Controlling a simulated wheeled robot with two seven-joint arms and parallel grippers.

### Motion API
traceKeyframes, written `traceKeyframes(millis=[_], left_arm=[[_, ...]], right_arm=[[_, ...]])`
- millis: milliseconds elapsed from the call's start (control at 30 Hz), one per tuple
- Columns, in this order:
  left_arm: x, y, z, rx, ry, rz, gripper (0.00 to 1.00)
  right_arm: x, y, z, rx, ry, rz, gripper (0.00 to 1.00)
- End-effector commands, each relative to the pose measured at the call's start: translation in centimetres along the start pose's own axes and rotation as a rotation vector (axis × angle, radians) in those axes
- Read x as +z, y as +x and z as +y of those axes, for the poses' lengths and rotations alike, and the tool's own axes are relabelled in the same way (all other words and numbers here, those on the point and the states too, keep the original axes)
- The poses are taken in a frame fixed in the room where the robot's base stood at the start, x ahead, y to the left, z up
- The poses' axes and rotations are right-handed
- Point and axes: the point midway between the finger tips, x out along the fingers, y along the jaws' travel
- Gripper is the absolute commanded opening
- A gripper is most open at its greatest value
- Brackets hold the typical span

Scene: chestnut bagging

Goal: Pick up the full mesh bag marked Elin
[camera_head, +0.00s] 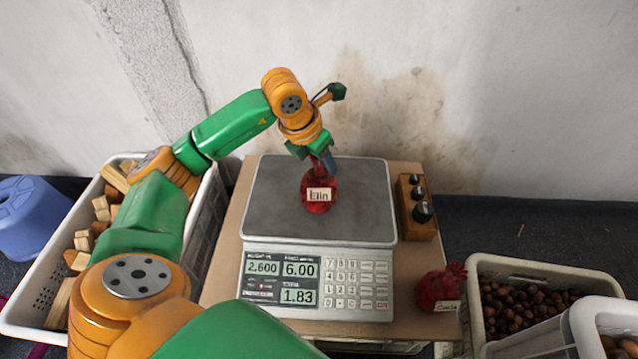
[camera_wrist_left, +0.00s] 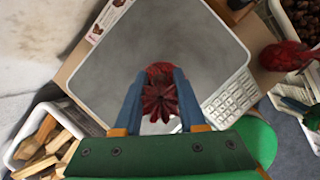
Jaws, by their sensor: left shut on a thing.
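The red mesh bag marked Elin (camera_head: 319,205) is upright over the grey pan of the scale (camera_head: 270,215), its pale name tag facing me. I cannot tell whether its bottom touches the pan. My left gripper (camera_head: 322,163) comes from above and is shut on the gathered neck of the bag. In the left wrist view, the fingers of my left gripper (camera_wrist_left: 159,100) close on both sides of the bag's frilled red top (camera_wrist_left: 160,100). The lower part of the bag is mostly hidden there.
A second tagged red bag (camera_head: 440,288) stands right of the scale's display (camera_head: 283,269). A wooden block with dark weights (camera_head: 417,207) is at the pan's right. A white crate of wood pieces (camera_head: 35,295) is left, a chestnut crate (camera_head: 545,267) right. The wall is behind.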

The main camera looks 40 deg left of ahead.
Motion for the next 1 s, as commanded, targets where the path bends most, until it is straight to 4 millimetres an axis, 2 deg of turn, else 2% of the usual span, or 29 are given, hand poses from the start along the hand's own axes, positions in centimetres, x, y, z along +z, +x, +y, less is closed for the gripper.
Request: traceKeyframes(millis=[367,567,733,933,1000], left_arm=[[-0.4,0.3,-0.1,-0.002,0.002,0.017,0.0],[0.1,-0.7,-0.1,-0.002,0.002,0.013,0.0],[1.3,-3.4,-0.1,-0.001,0.001,0.005,0.0],[-0.3,-10.2,-2.1,0.001,0.006,-0.001,0.0],[-1.8,-11.7,-3.0,0.004,0.007,0.001,0.0]], right_arm=[[0.0,0.1,0.0,0.0,0.0,0.001,0.0],[0.2,0.5,0.1,0.002,-0.001,-0.001,0.0],[2.0,2.0,0.1,0.004,-0.005,-0.024,0.0],[5.2,3.8,0.2,0.006,-0.012,-0.05,0.0],[5.6,4.2,0.3,0.008,-0.013,-0.048,0.0]])
